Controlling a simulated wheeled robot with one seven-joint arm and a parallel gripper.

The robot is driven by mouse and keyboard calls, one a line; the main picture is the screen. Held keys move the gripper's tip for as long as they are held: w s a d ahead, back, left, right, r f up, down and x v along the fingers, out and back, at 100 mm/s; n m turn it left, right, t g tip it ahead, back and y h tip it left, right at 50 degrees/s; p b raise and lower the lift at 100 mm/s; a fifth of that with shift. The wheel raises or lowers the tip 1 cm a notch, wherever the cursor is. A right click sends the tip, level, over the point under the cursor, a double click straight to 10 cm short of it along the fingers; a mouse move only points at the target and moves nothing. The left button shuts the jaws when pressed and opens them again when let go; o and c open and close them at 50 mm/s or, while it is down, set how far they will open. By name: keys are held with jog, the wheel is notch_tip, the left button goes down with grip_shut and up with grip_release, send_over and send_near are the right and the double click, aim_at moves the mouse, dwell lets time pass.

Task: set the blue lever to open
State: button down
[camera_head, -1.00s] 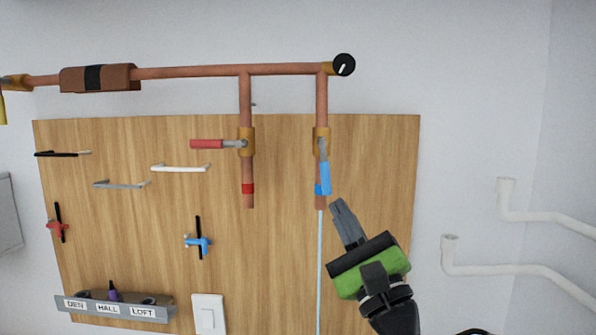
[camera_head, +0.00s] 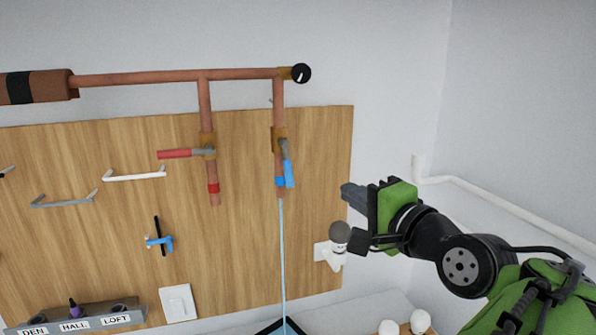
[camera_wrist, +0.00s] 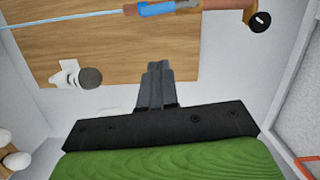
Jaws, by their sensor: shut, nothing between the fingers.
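The blue lever (camera_head: 289,174) hangs down from the brass valve (camera_head: 279,139) on the right copper pipe, nearly in line with the pipe and slightly tilted. A thin light-blue stream (camera_head: 282,255) runs down from the pipe's end. The lever also shows at the top edge of the wrist view (camera_wrist: 158,8). My gripper (camera_head: 350,196) is right of the lever and a little lower in the picture, not touching it. Its fingers are shut and empty, seen together in the wrist view (camera_wrist: 154,72).
A red lever (camera_head: 176,154) points left from the neighbouring pipe. A black round knob (camera_head: 301,73) tops the right pipe. A white fixture (camera_head: 334,257) with a grey round end sits below my gripper.

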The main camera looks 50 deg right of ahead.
aim_at(291, 176)
jog(key=w+p, duration=0.2)
jog(key=w, duration=0.9)
jog(key=shift+w+d+f+p, duration=0.25)
jog(key=shift+w+p, duration=0.05)
jog(key=shift+w, duration=0.05)
jog(key=shift+w+a+f+m, duration=0.1)
jog(key=shift+w+a+m, duration=0.2)
jog(key=shift+a, duration=0.1)
jog(key=shift+a+m, duration=0.2)
jog(key=shift+m, duration=0.3)
jog(key=shift+w, duration=0.1)
